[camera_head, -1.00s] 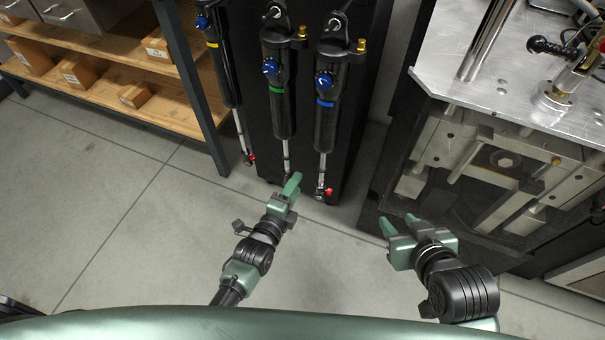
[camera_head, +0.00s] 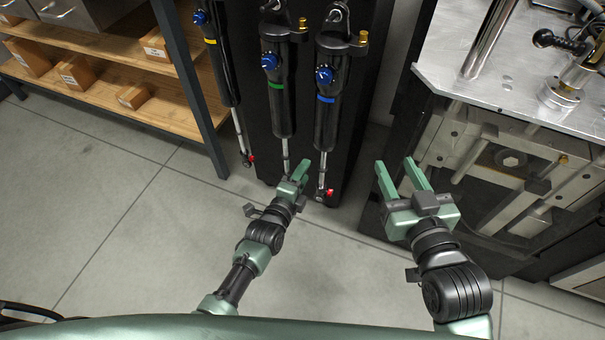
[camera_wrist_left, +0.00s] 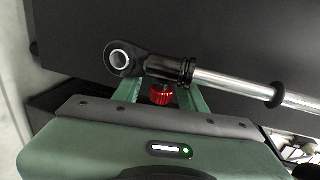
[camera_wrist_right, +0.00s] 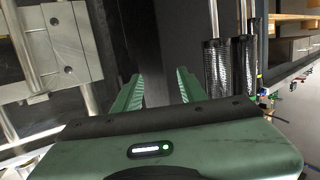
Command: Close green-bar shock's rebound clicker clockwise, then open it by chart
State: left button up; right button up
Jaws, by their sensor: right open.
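The green-bar shock (camera_head: 279,100) hangs in the middle of the black stand, with a blue knob near its top and a green band. Its lower end is partly hidden in the head view by my left gripper (camera_head: 297,168). In the left wrist view, a red clicker knob (camera_wrist_left: 160,95) sits beside the shock's end eye (camera_wrist_left: 121,58) at the end of a chrome shaft. The left fingers stand on either side of this knob, with gaps visible, so the gripper looks open around it. My right gripper (camera_head: 395,163) is open and empty, right of the stand.
A blue-bar shock (camera_head: 326,110) hangs close on the right, with its own red knob (camera_head: 328,193). A yellow-bar shock (camera_head: 221,70) hangs on the left. The dyno machine (camera_head: 470,85) stands at right, and a wooden shelf (camera_head: 110,75) at left. The floor between is clear.

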pick_arm(q)
grip_shut()
